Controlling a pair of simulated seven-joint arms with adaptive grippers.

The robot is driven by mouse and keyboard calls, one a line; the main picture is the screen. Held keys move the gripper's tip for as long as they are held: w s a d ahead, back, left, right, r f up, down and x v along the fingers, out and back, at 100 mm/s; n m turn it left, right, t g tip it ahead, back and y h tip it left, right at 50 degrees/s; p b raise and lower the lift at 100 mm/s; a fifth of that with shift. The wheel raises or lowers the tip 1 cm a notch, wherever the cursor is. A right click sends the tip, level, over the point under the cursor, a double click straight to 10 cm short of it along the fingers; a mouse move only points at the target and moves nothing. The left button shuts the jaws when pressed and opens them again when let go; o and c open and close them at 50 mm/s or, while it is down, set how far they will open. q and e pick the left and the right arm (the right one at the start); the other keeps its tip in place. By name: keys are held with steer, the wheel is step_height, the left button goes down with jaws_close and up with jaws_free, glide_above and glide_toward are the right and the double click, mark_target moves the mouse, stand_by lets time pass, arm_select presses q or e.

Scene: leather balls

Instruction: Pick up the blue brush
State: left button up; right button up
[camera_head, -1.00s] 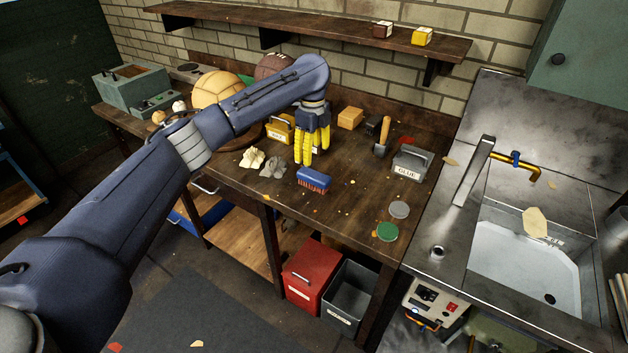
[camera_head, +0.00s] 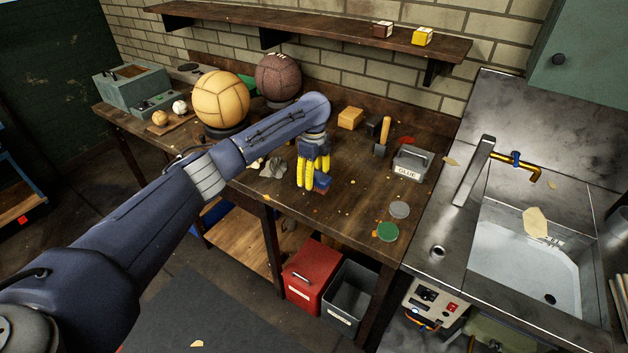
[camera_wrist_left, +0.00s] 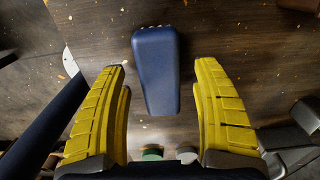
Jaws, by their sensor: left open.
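The blue brush (camera_head: 322,181) lies on the wooden workbench (camera_head: 350,205), mostly hidden behind the yellow fingers in the head view. In the left wrist view its plain blue back (camera_wrist_left: 157,68) shows between and ahead of the two fingers. My left gripper (camera_head: 312,186) is open over the brush, with yellow fingers and a dark body. In the left wrist view my left gripper (camera_wrist_left: 160,78) has a finger to each side of the brush, with a gap on both sides. I cannot tell how far above the bench the fingertips are. My right gripper is not in view.
A grey glue box (camera_head: 411,163), a wooden-handled tool (camera_head: 383,135) and green (camera_head: 387,232) and grey (camera_head: 399,210) lids lie right of the brush. Balls (camera_head: 221,99) stand behind. A metal sink (camera_head: 525,262) is at right.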

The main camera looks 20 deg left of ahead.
mark_target(314, 174)
arm_select(q)
steer(key=shift+f, duration=0.2)
steer(key=shift+o, duration=0.2)
steer(key=c, duration=1.4)
steer(key=shift+o, duration=0.2)
steer(key=shift+r, duration=0.1)
step_height(314, 174, up, 20)
steer(key=shift+f, duration=0.1)
steer(key=o, duration=0.6)
steer(key=c, duration=0.6)
